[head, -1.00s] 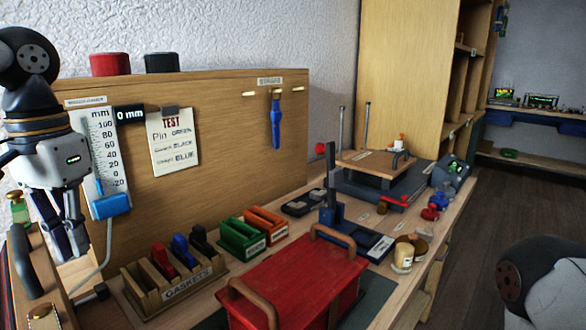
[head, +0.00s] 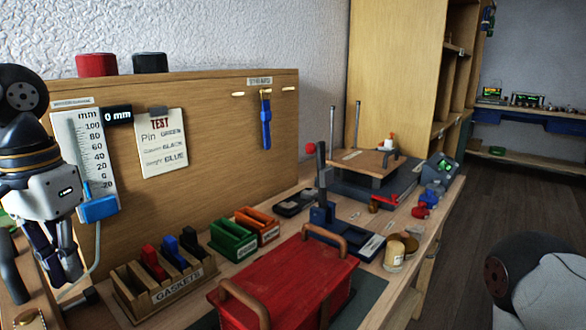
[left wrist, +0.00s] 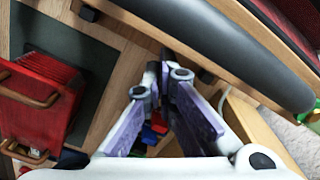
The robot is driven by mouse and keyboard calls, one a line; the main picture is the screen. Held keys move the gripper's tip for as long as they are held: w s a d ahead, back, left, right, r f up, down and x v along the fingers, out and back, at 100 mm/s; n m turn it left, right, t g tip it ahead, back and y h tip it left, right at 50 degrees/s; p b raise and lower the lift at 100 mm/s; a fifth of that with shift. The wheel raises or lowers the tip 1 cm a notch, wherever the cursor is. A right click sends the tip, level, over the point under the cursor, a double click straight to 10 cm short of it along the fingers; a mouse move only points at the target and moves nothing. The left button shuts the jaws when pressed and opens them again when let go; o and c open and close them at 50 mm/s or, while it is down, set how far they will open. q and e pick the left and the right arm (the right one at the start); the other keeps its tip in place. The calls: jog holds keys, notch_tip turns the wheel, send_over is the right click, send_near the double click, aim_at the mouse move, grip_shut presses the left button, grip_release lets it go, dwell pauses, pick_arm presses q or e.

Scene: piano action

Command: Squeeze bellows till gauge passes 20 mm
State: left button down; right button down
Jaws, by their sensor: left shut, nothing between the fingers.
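The red bellows (head: 285,280) lies on the bench with a brown handle at each end. My left gripper (head: 65,283) is shut and empty, pointing down left of the gasket rack, apart from the bellows. Its fingers also show in the left wrist view (left wrist: 163,70). My right gripper is out of view; only part of my right arm shows.
A gasket rack (head: 165,297) and green (head: 232,241) and orange holders stand between the board and the bellows. A press-like stand (head: 365,165) is farther back. A grey padded bar (left wrist: 215,45) crosses close to my left gripper in the wrist view.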

pick_arm(q)
jog(key=shift+s+a, duration=0.25)
jog(key=shift+s, duration=0.05)
jog(key=shift+s+a, duration=0.4)
jog(key=shift+s, duration=0.1)
dwell(4.4)
jog(key=shift+w+d, duration=0.1)
jog(key=shift+w, duration=0.05)
jog(key=shift+w+d, duration=1)
jog(key=shift+w, duration=0.25)
notch_tip(320, 180, up, 8)
dwell(0.5)
dwell(0.4)
